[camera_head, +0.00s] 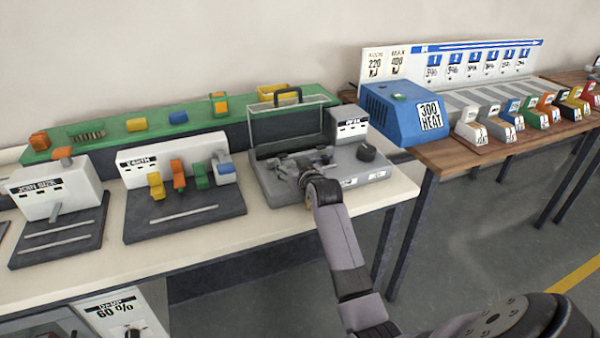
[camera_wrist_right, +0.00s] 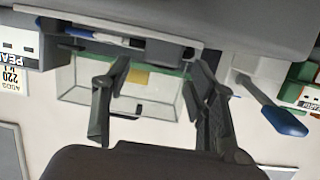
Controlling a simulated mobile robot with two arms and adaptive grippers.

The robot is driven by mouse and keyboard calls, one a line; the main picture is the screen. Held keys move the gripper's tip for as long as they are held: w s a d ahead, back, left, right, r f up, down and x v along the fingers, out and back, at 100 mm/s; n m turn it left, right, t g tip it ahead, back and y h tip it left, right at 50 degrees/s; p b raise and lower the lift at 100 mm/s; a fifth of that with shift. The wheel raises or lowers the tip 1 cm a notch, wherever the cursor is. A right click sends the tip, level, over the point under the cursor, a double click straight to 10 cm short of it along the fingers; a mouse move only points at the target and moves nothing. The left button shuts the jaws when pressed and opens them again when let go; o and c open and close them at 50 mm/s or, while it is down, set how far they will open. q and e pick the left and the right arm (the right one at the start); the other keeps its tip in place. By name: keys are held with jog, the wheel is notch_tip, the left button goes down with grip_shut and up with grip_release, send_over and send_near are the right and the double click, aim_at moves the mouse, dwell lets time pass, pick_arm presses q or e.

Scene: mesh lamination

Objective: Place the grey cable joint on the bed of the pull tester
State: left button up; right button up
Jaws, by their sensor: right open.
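The pull tester (camera_head: 370,176) is a grey machine near the right end of the pale bench, with its clear guard (camera_head: 262,124) standing raised behind the bed. My right gripper (camera_head: 306,176) is over the tester's bed, and its fingers are hard to make out there. In the right wrist view my right gripper (camera_wrist_right: 158,112) is open, with nothing between its spread fingers. A slim piece with white, blue and dark parts (camera_wrist_right: 105,38) lies along the bed, apart from the fingers. I cannot tell whether it is the grey cable joint. My left gripper is not in view.
A blue heater box (camera_head: 405,112) stands to the right, by a row of coloured blocks. Left of the tester is a station with coloured levers (camera_head: 190,190); its blue handle (camera_wrist_right: 285,121) also shows in the right wrist view. A green shelf (camera_head: 105,146) runs behind.

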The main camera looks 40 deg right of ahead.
jog(key=v, duration=1)
jog(key=shift+s, duration=0.15)
jog(key=shift+a+r, duration=0.1)
jog(key=shift+r, duration=0.05)
